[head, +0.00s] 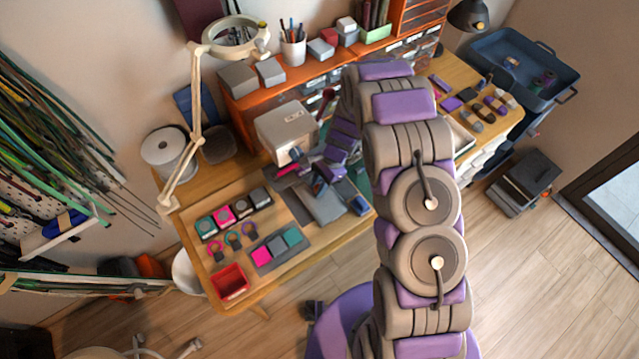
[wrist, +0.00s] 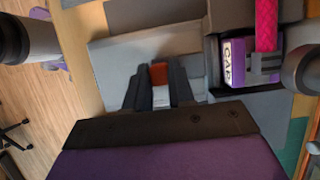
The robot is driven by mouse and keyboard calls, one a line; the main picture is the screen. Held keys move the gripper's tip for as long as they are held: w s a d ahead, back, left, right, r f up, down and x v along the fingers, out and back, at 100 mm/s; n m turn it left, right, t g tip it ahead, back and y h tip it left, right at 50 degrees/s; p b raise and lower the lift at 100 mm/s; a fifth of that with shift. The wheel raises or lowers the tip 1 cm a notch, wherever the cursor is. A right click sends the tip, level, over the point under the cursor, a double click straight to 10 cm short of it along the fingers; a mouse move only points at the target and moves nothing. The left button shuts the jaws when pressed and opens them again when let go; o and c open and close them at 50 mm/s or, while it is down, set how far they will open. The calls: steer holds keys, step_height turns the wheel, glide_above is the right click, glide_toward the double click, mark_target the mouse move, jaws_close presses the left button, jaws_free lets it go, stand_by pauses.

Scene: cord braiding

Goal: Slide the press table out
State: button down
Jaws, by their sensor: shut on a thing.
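The press (head: 285,130) is a beige-grey box machine standing at the back of the wooden workbench. The press table looks like the flat grey plate (head: 325,207) in front of it; it also shows as a pale grey plate (wrist: 112,70) in the wrist view. My gripper (wrist: 160,82) points down over this plate, its dark fingers close around a small part with an orange-red top (wrist: 159,73) and a whitish lower piece. In the head view my gripper (head: 322,180) is small and partly hidden by my arm. How the held part joins the plate is hidden.
A purple labelled block (wrist: 234,62) and a pink rod (wrist: 266,25) are close on the right in the wrist view. A red bin (head: 230,281) and several small coloured blocks lie left of the plate. A white lamp arm (head: 194,105) stands at the left.

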steer(key=s+d, duration=0.2)
steer(key=s, duration=0.1)
steer(key=s+d, duration=0.3)
steer(key=s, duration=0.1)
steer(key=s+d, duration=0.2)
steer(key=s, duration=0.1)
steer(key=shift+s+d+p, duration=0.2)
steer(key=shift+s+p, duration=0.1)
steer(key=shift+s, duration=0.05)
steer(key=c, duration=1)
jaws_free()
steer(key=shift+o, duration=0.2)
steer(key=shift+r, duration=0.15)
steer(key=p+v, duration=0.2)
steer(key=v, duration=1.5)
steer(key=shift+p, duration=0.4)
